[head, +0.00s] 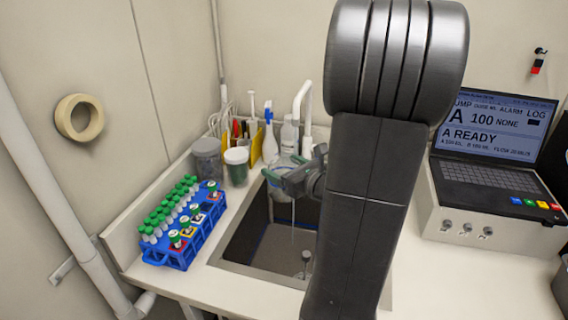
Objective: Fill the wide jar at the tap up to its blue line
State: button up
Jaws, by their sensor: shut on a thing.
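My gripper (284,176) is shut on the clear wide jar (283,191) and holds it over the sink (262,240). The fingers cover the upper part of the jar. The jar looks roughly upright. Its blue line and the level inside cannot be made out. A thin pale streak, which looks like water, runs down below the jar into the sink.
A blue rack (183,248) of green-capped tubes stands left of the sink. A grey tub (207,158), a white-lidded jar (237,165) and bottles stand behind it. A laptop (490,150) on a box is at the right. My arm hides the sink's right part.

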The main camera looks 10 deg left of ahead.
jog(key=w+p, duration=0.2)
jog(key=w, duration=1.3)
jog(key=shift+w+a, duration=0.3)
jog(key=shift+w, duration=0.1)
dwell(6.1)
